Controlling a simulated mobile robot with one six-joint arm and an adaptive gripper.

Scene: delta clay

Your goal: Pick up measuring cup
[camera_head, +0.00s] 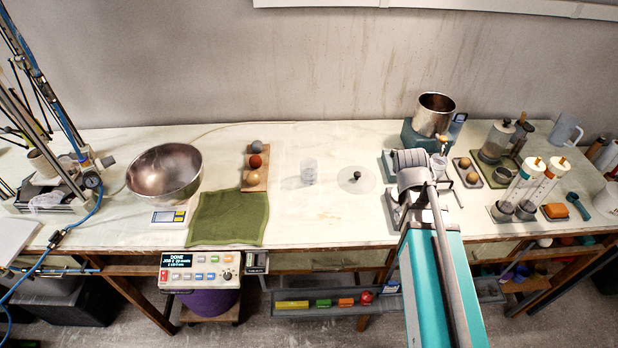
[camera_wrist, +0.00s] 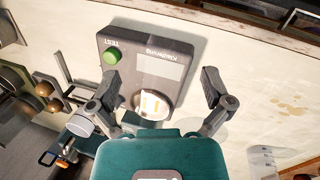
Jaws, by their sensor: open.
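A small clear cup with faint markings (camera_head: 309,171) stands upright on the middle of the table, left of my arm; it looks like a measuring cup. In the wrist view a clear cup (camera_wrist: 262,160) shows at the lower right, partly cut off. A clear jug with a handle (camera_head: 565,131) stands at the back right, so I cannot tell for certain which is meant. My gripper (camera_wrist: 160,90) is open, its fingers apart above a grey device with a green button (camera_wrist: 140,62). No cup is held. The fingertips are hidden in the head view.
A metal bowl (camera_head: 164,170) sits on a scale at the left, with a green cloth (camera_head: 228,219) beside it. A clear disc with a dark knob (camera_head: 356,180) lies right of the small cup. Cylinders and trays crowd the right side. The table's middle front is clear.

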